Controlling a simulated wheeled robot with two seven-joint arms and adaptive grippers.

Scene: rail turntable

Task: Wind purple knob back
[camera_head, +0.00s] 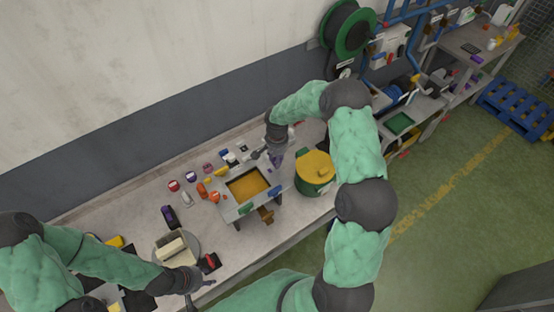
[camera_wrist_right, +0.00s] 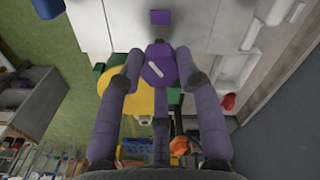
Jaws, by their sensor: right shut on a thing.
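The purple knob (camera_wrist_right: 158,70) has a pale bar mark on its face and sits between the fingertips in the right wrist view. My right gripper (camera_wrist_right: 160,62) is shut on it, with one fingertip at each side. In the head view the right gripper (camera_head: 271,152) reaches down at the back of the bench, and the knob (camera_head: 276,161) shows as a small purple patch, partly hidden by the fingers. My left gripper (camera_head: 200,287) is near the bench's front edge at lower left; its finger opening is too small to tell.
A green pot with a yellow lid (camera_head: 315,172) stands right of the knob, close to my right arm. A metal tray with yellow contents (camera_head: 230,211) is to the left. Several small coloured items and a round turntable with a pale block (camera_head: 171,247) lie further left.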

